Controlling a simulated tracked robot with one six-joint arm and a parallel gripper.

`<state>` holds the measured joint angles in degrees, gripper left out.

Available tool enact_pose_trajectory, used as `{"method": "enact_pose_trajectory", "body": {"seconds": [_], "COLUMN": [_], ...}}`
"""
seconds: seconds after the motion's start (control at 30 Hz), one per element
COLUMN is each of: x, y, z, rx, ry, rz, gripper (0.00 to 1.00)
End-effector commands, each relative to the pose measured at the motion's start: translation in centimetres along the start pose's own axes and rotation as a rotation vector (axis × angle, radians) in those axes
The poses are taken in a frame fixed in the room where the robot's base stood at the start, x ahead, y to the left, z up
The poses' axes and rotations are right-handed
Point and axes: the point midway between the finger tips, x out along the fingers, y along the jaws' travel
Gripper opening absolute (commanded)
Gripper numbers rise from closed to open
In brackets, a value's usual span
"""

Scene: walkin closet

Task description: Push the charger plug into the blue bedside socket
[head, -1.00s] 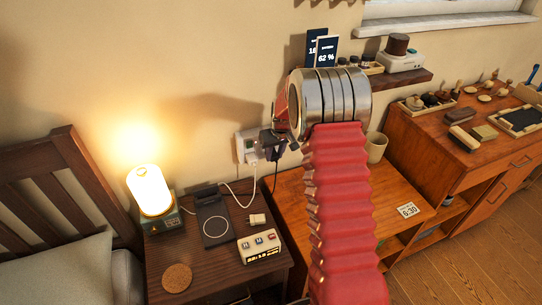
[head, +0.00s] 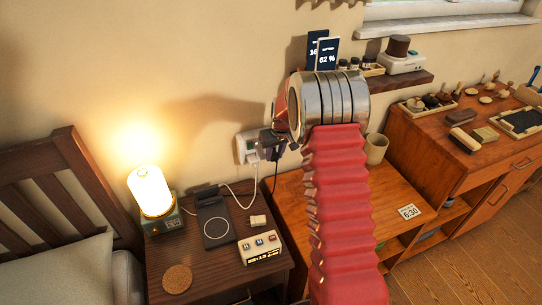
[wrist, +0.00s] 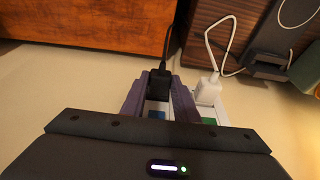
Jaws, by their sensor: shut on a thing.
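My gripper (wrist: 160,103) is shut on a black charger plug (wrist: 158,83), whose dark cable trails away from the wall. The wall outlet plate (wrist: 179,108) is white, with a blue part (wrist: 157,114) showing between my fingers and a green part (wrist: 208,120) beside it. A white plug (wrist: 207,90) with a white cable sits at the green part. In the head view my gripper (head: 268,147) is at the right side of the outlet plate (head: 240,147) and hides the blue part. I cannot tell whether the black plug's prongs are in the socket.
Below the outlet is a dark nightstand (head: 212,262) with a lit lamp (head: 151,190), a charging pad (head: 214,221), a small clock (head: 260,247) and a round coaster (head: 177,278). A wooden desk (head: 385,195) with a cup (head: 375,149) stands to the right.

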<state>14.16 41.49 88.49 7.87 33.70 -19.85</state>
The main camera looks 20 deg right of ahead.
Motion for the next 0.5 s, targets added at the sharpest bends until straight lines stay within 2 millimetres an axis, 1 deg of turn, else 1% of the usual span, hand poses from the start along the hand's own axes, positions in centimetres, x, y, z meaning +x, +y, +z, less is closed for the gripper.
{"method": "enact_pose_trajectory", "body": {"seconds": [0.13, 0.17, 0.4, 0.47, 0.5], "x": [0.01, 0.01, 0.01, 0.01, 0.01], "y": [0.00, 0.00, -0.01, 0.00, 0.00], "z": [-0.28, -0.29, -0.23, -0.22, -0.21], "rx": [0.000, 0.000, 0.000, 0.000, 0.000], "ry": [0.004, 0.004, 0.003, 0.002, 0.002], "rz": [0.001, 0.001, 0.001, 0.000, 0.000], "gripper": [0.00, 0.28, 0.45, 0.49, 0.49]}}
